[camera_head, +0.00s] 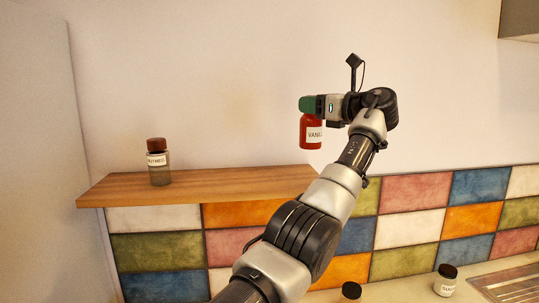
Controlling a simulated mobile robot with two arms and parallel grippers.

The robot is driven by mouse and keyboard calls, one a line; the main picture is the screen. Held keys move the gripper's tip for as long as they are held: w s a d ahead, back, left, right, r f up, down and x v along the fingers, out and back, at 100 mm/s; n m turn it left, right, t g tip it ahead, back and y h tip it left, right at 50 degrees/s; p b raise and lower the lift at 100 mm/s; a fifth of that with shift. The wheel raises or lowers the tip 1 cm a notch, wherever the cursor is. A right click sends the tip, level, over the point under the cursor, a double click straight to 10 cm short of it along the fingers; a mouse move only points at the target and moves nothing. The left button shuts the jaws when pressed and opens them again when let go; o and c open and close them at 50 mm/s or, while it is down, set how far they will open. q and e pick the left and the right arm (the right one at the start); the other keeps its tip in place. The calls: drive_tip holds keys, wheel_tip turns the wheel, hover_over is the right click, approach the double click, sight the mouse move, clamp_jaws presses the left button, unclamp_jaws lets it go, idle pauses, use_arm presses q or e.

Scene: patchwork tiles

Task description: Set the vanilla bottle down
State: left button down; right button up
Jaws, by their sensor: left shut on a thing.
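My left gripper (310,104) is shut on the vanilla bottle (309,131), a red bottle with a white label on which part of the word "VANILLA" shows. The bottle hangs upright below the gripper, in the air above the right end of the wooden shelf (225,184). A gap shows between its base and the shelf top. My right gripper is not in view.
A nutmeg jar (158,165) with a brown lid stands on the shelf's left part. The shelf between it and the right end is bare. Below are coloured wall tiles (415,190), a dark-lidded jar (446,279) and another jar (351,292), partly cut off.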

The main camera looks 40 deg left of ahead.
use_arm(q)
drive_tip(key=s+a+f+p, duration=0.3)
drive_tip(key=s+a+f, duration=0.3)
drive_tip(key=f, duration=0.3)
drive_tip(key=shift+s+a+f+p, duration=0.15)
drive_tip(key=shift+s+p, duration=0.2)
drive_tip(key=shift+s, duration=0.3)
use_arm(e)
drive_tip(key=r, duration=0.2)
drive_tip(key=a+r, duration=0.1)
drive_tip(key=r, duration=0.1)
use_arm(q)
drive_tip(key=c, duration=0.8)
unclamp_jaws()
drive_tip(key=shift+f, duration=0.1)
